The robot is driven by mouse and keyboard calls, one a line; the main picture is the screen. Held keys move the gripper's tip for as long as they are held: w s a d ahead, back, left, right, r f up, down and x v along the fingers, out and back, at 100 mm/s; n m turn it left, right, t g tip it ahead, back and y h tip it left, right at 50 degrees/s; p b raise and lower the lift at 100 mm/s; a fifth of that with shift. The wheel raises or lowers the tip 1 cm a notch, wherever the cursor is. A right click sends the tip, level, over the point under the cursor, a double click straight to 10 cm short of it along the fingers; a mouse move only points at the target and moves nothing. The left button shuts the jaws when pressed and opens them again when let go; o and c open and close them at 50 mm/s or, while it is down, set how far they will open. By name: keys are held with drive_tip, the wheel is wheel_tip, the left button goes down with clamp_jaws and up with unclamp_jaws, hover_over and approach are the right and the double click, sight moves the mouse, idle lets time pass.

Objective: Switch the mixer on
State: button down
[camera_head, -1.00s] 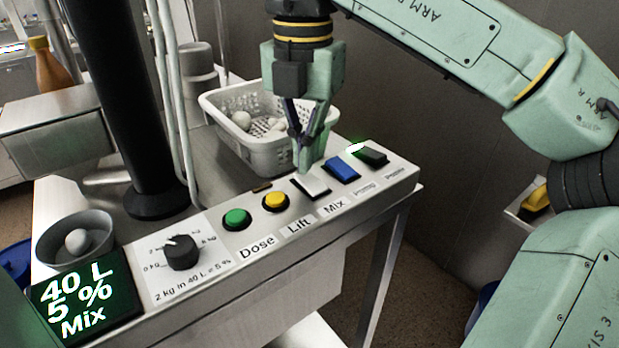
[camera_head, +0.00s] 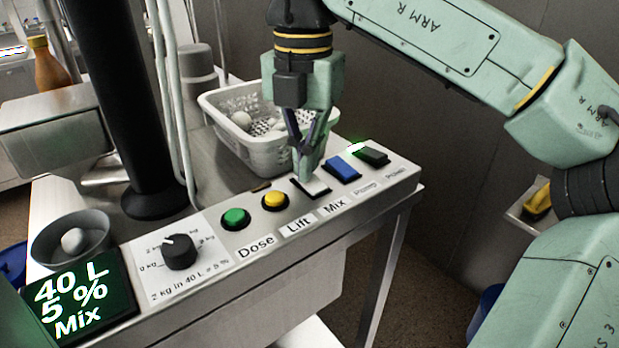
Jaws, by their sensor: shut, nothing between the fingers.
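The white Mix switch (camera_head: 318,187) is a rocker on the steel control panel (camera_head: 290,262), above the label "Mix". My gripper (camera_head: 306,178) is shut and empty, pointing down. Its fingertips are at the far part of the white switch and hide some of it; they appear to touch it. The display (camera_head: 80,302) at the lower left reads "40 L 5 % Mix".
A green Dose button (camera_head: 236,218), a yellow Lift button (camera_head: 275,200) and a black dial (camera_head: 180,252) are to the left. A blue Pump switch (camera_head: 343,170) and a dark Power switch (camera_head: 372,157) are to the right. A perforated basket (camera_head: 240,150) stands behind.

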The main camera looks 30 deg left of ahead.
drive_tip(key=shift+f, duration=0.25)
wheel_tip(320, 180, up, 7)
drive_tip(key=p, duration=0.6)
drive_tip(key=shift+r, duration=0.1)
drive_tip(key=shift+d, duration=0.1)
idle(0.7)
